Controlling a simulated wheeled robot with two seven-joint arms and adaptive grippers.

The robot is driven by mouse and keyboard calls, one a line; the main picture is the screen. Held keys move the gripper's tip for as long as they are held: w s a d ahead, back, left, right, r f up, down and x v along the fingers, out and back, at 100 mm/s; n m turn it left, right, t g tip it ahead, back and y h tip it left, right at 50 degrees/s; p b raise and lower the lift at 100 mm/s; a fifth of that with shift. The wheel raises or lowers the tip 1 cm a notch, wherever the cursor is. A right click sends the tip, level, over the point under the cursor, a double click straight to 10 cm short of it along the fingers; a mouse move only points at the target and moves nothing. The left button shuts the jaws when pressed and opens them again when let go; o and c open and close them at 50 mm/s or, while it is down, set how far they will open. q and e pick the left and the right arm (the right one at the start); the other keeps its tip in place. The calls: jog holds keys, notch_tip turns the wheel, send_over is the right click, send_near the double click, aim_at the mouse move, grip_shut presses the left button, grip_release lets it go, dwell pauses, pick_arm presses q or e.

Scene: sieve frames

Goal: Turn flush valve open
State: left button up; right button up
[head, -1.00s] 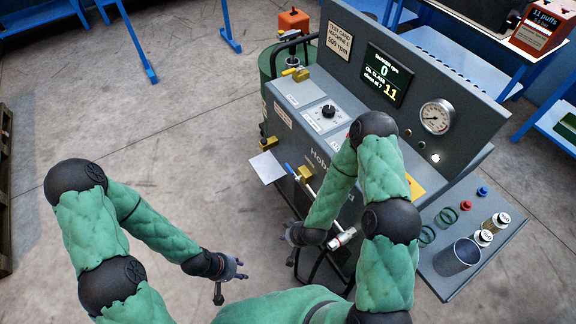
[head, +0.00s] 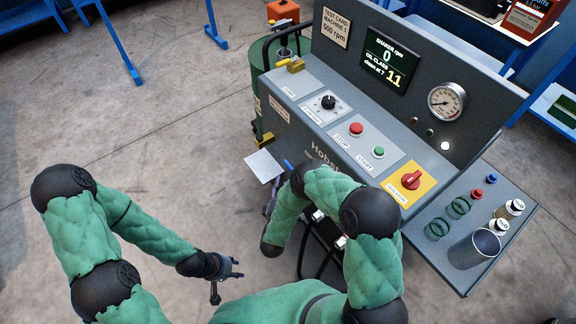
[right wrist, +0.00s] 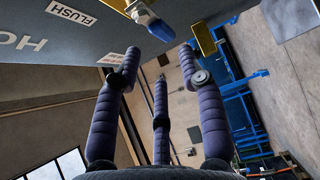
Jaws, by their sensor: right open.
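The flush valve has a blue lever (right wrist: 157,27) and shows at the top of the right wrist view, beside a FLUSH label (right wrist: 72,12). In the head view a bit of the blue lever (head: 288,165) shows at the machine's front side, next to my right forearm. My right gripper (right wrist: 156,75) has its three fingers spread with nothing between them. The lever lies beyond the fingertips, apart from them. In the head view my right gripper is mostly hidden behind my own arm. My left gripper (head: 228,275) is open and empty over the floor.
The grey test machine (head: 300,125) carries a knob, buttons and a red switch (head: 411,180). Brass fittings (right wrist: 205,40) sit near the lever. A side shelf (head: 462,275) holds rings and cylinders. A white sheet (head: 262,166) juts out left of the lever.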

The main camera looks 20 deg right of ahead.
jog(key=b+x, duration=0.3)
jog(key=x, duration=0.6)
jog(key=shift+w+d+f, duration=0.1)
grip_shut()
